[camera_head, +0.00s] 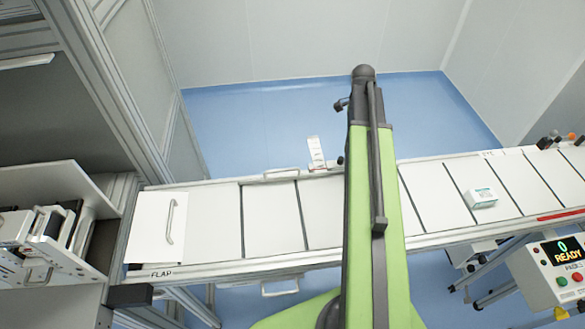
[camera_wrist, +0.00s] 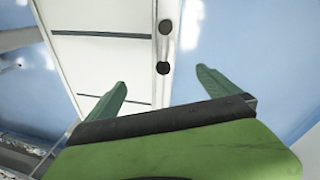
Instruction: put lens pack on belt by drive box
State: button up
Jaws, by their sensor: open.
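A small white pack with teal markings (camera_head: 482,198), which looks like the lens pack, lies on the right part of the white slatted belt (camera_head: 270,222) in the head view. No part is clearly marked as the drive box; a white control box (camera_head: 560,275) reading "READY" stands at the front right. My gripper (camera_wrist: 160,78) is open and empty in the wrist view, its green fingers wide apart. Belt slats and a pale side rail with two black knobs (camera_wrist: 163,68) show beyond the fingers. The pack is not in the wrist view. My arm hides the middle of the belt.
A white flap with a handle (camera_head: 165,228) covers the belt's left end. A small white upright plate (camera_head: 316,152) stands at the far rail. Machinery (camera_head: 45,240) fills the left side. Small coloured parts (camera_head: 555,138) stand at the far right. The belt left of my arm is bare.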

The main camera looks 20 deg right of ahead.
jog(key=a+n+t, duration=0.1)
jog(key=a+n, duration=1.6)
jog(key=a, duration=1.7)
jog(key=shift+a+f+n+t+y, duration=0.15)
jog(key=shift+f+n+t+y, duration=0.05)
jog(key=shift+n+t+y, duration=0.2)
notch_tip(320, 180, down, 4)
jog(key=b, duration=0.3)
jog(key=shift+r, duration=0.6)
jog(key=shift+c, duration=0.3)
